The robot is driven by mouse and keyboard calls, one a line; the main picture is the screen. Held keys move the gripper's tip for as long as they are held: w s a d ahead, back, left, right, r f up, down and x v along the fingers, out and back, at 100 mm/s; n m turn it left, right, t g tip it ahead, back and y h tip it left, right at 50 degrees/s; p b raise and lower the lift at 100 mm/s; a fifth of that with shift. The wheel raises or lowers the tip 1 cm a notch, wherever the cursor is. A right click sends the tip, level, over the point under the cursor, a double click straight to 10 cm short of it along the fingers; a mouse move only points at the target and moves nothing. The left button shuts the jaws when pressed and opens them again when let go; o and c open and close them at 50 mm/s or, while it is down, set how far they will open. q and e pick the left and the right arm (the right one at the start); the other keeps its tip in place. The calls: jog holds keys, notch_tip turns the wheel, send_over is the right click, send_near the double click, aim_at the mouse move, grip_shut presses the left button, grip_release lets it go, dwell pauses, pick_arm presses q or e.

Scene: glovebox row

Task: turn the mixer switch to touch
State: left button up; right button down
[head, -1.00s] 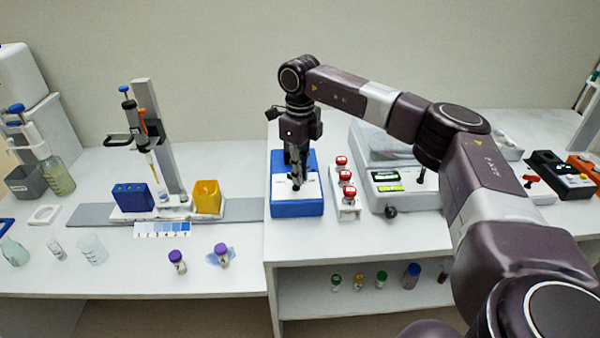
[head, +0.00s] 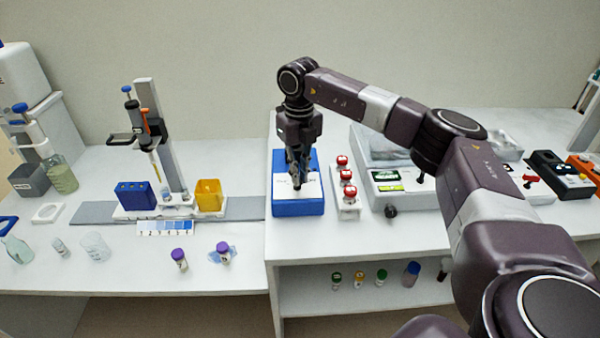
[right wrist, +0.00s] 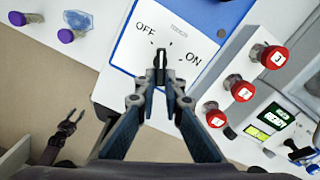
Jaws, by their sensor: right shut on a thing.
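The mixer is a blue box (head: 298,208) with a white top panel, on the raised bench in the head view. In the right wrist view its panel (right wrist: 200,22) reads OFF at left and ON at right, with small unclear print between. The black mixer switch (right wrist: 161,62) stands between these marks, its far end toward the small print. My right gripper (head: 297,182) points down over the mixer, its fingertips shut on the switch. The fingers partly hide the switch. My left gripper (right wrist: 70,122) shows small in the right wrist view, away from the mixer, fingers apart.
A yellow container (head: 209,196) and a blue rack (head: 136,196) stand on the left bench. Purple-capped vials (head: 179,258) are in front.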

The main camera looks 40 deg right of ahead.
jog(key=shift+w+r, duration=0.1)
jog(key=shift+r, duration=0.05)
jog(key=c, duration=2)
grip_release()
jog(key=shift+c, duration=0.2)
notch_tip(320, 180, up, 12)
